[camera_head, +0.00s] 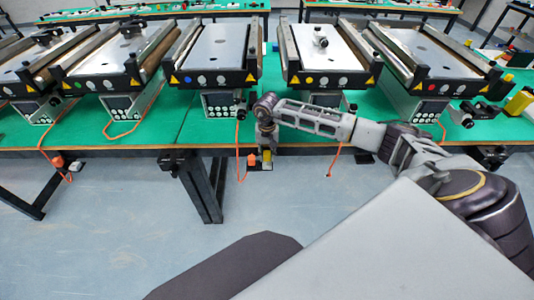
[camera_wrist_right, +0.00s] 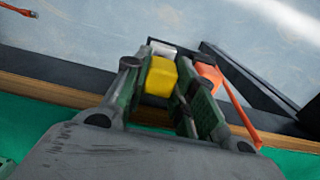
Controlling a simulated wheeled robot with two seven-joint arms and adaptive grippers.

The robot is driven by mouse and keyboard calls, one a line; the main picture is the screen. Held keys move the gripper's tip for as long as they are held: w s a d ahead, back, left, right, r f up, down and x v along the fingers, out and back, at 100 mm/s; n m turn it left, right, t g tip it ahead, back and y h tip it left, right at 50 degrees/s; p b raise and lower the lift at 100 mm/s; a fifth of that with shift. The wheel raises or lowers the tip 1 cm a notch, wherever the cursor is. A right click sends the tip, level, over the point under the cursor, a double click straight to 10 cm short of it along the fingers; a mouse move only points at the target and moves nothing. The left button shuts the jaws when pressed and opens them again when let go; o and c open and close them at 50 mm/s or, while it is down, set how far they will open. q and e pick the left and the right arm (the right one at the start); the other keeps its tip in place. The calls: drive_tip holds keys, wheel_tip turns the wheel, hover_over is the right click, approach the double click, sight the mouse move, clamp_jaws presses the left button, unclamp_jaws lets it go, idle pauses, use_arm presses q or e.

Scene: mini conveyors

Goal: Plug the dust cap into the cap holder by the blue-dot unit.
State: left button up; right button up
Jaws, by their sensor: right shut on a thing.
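My right gripper (camera_head: 267,156) hangs down at the front edge of the green table, below and slightly right of the blue-dot unit (camera_head: 215,80). It is shut on a yellow block, apparently the dust cap (camera_wrist_right: 160,76), with a whitish part at its far end. The fingers (camera_wrist_right: 158,85) stand on either side of it in the right wrist view. An orange piece (camera_wrist_right: 208,77) with a strip lies just outside one finger; it also shows in the head view (camera_head: 252,160). The cap holder cannot be made out clearly around the gripper. My left gripper is not in view.
Beside the blue-dot unit stand a yellow-dot unit (camera_head: 330,80) and a green-dot unit (camera_head: 105,85). Orange cords hang over the table's front edge. A black block (camera_head: 170,158) sits at that edge. Floor (camera_head: 130,220) in front is clear.

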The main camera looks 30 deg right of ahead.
use_arm(q)
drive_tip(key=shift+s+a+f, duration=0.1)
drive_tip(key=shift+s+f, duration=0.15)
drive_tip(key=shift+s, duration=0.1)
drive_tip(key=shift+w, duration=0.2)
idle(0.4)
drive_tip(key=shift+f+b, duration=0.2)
drive_tip(key=shift+b, duration=0.15)
idle(0.5)
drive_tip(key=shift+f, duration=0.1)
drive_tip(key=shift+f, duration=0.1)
idle(0.3)
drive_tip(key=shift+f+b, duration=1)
drive_tip(key=shift+b, duration=0.25)
use_arm(e)
drive_tip(key=shift+f, duration=1.3)
drive_tip(key=o, duration=1.1)
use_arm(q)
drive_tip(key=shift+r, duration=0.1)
